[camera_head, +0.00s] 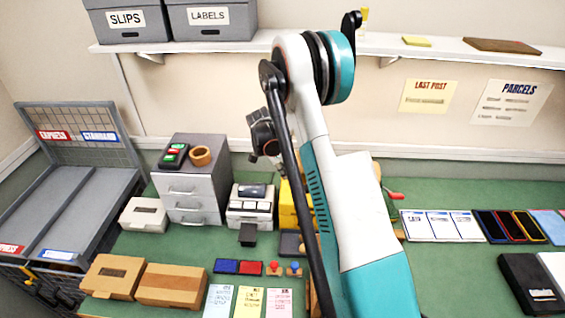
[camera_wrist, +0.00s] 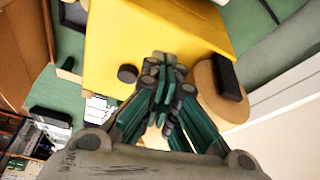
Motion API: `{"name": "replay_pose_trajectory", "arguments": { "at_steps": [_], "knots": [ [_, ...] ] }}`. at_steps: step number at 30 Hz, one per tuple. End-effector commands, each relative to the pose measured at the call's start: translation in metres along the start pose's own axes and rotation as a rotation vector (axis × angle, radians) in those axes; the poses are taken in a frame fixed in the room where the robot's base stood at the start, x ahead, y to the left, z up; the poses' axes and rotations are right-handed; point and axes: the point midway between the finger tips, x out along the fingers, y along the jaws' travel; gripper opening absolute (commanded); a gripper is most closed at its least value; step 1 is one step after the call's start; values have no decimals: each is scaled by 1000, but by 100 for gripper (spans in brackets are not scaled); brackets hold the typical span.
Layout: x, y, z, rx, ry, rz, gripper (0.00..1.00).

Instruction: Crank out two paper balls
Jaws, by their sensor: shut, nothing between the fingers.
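A yellow box-shaped machine (camera_head: 287,206) stands on the green bench, mostly hidden behind my arm in the head view. A red-ended handle (camera_head: 394,195) shows just right of my arm; whether it belongs to the machine is hidden. In the wrist view the large yellow body (camera_wrist: 150,32) fills the top, with a dark round knob (camera_wrist: 127,74) and a tan round part (camera_wrist: 208,98) bearing a black bar (camera_wrist: 228,76). My gripper (camera_wrist: 163,68) is shut and empty, in front of the yellow body; contact cannot be told. No paper balls are visible.
A grey drawer unit (camera_head: 190,190), a white printer-like device (camera_head: 250,207) and cardboard boxes (camera_head: 170,286) stand left of my arm. White cards (camera_head: 441,225) and phones (camera_head: 512,227) lie to the right. A shelf (camera_head: 400,45) runs along the wall above.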

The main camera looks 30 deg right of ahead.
Motion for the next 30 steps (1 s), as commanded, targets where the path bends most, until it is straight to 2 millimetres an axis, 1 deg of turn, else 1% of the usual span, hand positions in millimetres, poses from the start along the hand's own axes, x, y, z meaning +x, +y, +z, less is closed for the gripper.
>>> {"name": "replay_pose_trajectory", "arguments": {
  "at_steps": [1,3,6,9,23,30],
  "knots": [
    [3,0,-9,3,0,1,0],
    [7,0,-18,3,0,1,0],
    [11,0,-28,2,0,0,0],
    [14,0,-34,1,0,0,0],
    [16,0,-38,1,0,0,0],
    [24,-2,-48,1,0,1,0]
  ]
}}
